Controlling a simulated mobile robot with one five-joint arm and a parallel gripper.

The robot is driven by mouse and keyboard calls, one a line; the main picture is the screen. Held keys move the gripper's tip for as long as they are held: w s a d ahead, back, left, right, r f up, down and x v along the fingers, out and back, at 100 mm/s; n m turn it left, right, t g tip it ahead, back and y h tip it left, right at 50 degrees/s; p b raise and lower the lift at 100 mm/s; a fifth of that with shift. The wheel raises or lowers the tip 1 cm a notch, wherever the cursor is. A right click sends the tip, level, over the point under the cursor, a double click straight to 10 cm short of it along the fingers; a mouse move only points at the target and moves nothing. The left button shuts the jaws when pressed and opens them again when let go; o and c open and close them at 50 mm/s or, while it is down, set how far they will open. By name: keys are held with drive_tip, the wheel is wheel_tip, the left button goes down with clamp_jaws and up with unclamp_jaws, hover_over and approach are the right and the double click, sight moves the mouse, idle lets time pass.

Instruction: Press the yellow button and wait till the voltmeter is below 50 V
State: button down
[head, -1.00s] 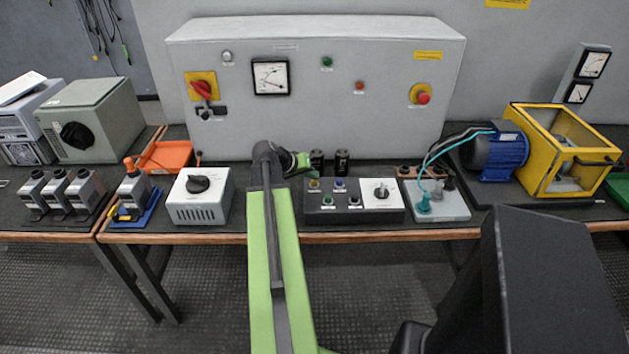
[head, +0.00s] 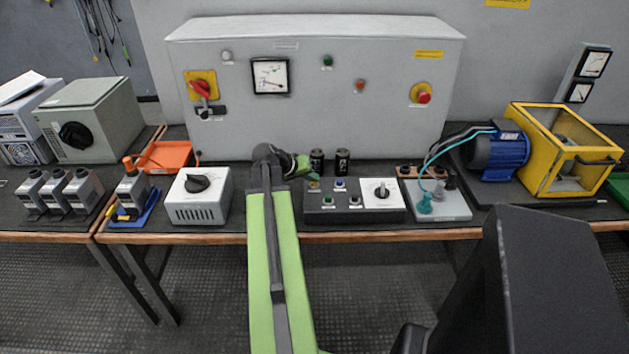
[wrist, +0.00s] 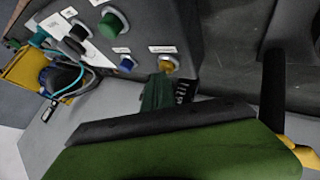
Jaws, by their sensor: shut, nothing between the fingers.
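The yellow button (head: 314,184) is at the back left of the dark control box (head: 352,217) on the bench. My gripper (head: 309,174) is shut and empty, pointing down, with its tip at the button and partly covering it in the head view. In the wrist view the green fingertips (wrist: 158,92) end right beside the yellow button (wrist: 169,64); I cannot tell if it is pressed in. The voltmeter (head: 270,76) is a white square dial on the grey cabinet; its needle is too small to read in volts.
Two black capacitors (head: 342,162) stand just behind the control box. A grey box with a knob (head: 202,208) stands left of my arm.

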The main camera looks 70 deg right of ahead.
sight(312, 183)
drive_tip(key=shift+f, duration=0.3)
drive_tip(key=shift+r, duration=0.2)
drive_tip(key=shift+r+p, duration=1.15)
drive_tip(key=shift+r, duration=0.05)
wheel_tip(312, 183, up, 5)
drive_tip(key=p, duration=0.5)
